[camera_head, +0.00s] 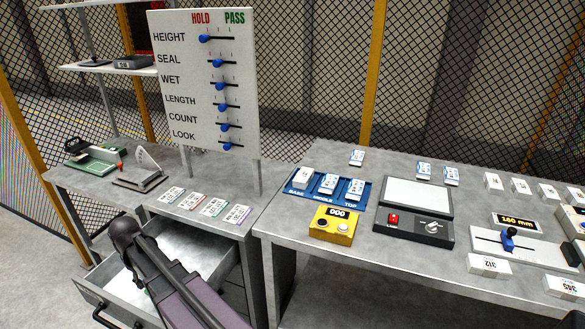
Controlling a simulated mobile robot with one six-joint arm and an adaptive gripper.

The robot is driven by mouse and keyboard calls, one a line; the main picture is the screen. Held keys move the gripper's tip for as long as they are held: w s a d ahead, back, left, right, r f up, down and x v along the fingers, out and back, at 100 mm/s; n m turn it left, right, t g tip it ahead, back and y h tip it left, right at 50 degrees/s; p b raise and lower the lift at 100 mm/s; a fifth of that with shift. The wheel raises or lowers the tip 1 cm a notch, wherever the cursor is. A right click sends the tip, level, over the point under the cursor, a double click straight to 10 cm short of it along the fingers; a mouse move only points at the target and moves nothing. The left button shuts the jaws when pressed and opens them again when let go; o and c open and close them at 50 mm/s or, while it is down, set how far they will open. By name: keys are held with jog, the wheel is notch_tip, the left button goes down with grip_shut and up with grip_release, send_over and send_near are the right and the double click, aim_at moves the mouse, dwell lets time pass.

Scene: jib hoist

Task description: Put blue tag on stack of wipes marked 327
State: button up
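Four small printed tags lie in a row on the left bench, in front of the sign board. One has red marks (191,201), one green (214,207) and one purple (237,214). The leftmost tag (170,195) looks white with dark print, and I cannot tell its colour for sure. White stacks of wipes lie on the right bench. One at the front reads 312 (489,264) and another reads 345 (566,287). Several more stand behind, such as one stack (493,181); I cannot read 327 on any. My arm shows at lower left, but my gripper's fingers do not.
An open drawer (185,245) juts out under the left bench, below my arm. A blue tray (313,194) with labelled slots holds three packs. A yellow counter box (334,225), a scale (413,226) and a length gauge (520,245) crowd the right bench.

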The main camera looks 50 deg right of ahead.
notch_tip(320, 180, up, 24)
jog(key=p, duration=2.2)
jog(key=shift+f, duration=0.15)
jog(key=shift+d, duration=0.15)
